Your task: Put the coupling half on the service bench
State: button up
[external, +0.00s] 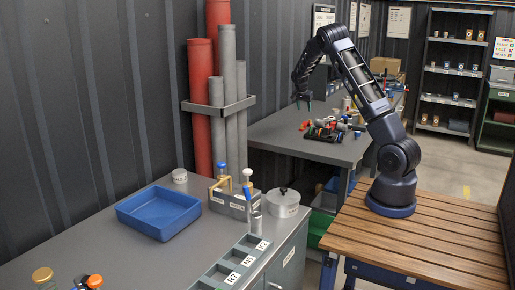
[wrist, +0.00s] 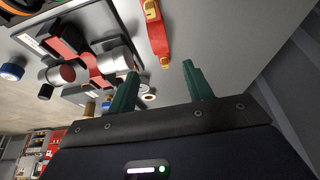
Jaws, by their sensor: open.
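My gripper (external: 302,99) hangs over the left part of the far grey bench (external: 330,150). In the wrist view its two green fingers (wrist: 160,70) are apart, with nothing between them. A short grey cylinder (wrist: 114,62), which may be the coupling half, lies just left of the fingers beside a red part (wrist: 85,55). Another grey cylinder with a dark red end (wrist: 56,75) lies further left. In the external view these parts are a small cluster (external: 330,129) on the far bench, too small to tell apart. Which bench is the service bench is not marked.
A red part with brass ends (wrist: 157,35) lies close beyond the fingers. The near grey bench holds a blue tray (external: 159,211), a grey fixture (external: 232,204), a round lidded pot (external: 283,203) and a labelled compartment box (external: 232,266). Pipes (external: 230,100) stand by the wall.

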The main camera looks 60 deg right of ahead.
jog(key=s+a+r+n+t+y, duration=0.1)
jog(key=s+a+r+n, duration=0.25)
jog(key=a+r, duration=0.55)
jog(key=s+a+r+n+t+y, duration=0.15)
jog(key=s+a+r, duration=0.35)
jog(key=a, duration=0.9)
jog(key=s+a+r+n+t+y, duration=0.1)
jog(key=s+a+r+n, duration=0.25)
jog(key=a+r, duration=0.55)
jog(key=s+a+f+n, duration=0.1)
jog(key=s+a+n, duration=0.3)
jog(key=s+a, duration=0.7)
jog(key=s+a+f+n+t, duration=0.1)
jog(key=s+a+n, duration=0.4)
jog(key=s+a, duration=0.7)
jog(key=s+f+y, duration=0.1)
jog(key=s, duration=0.2)
jog(key=shift+s, duration=0.25)
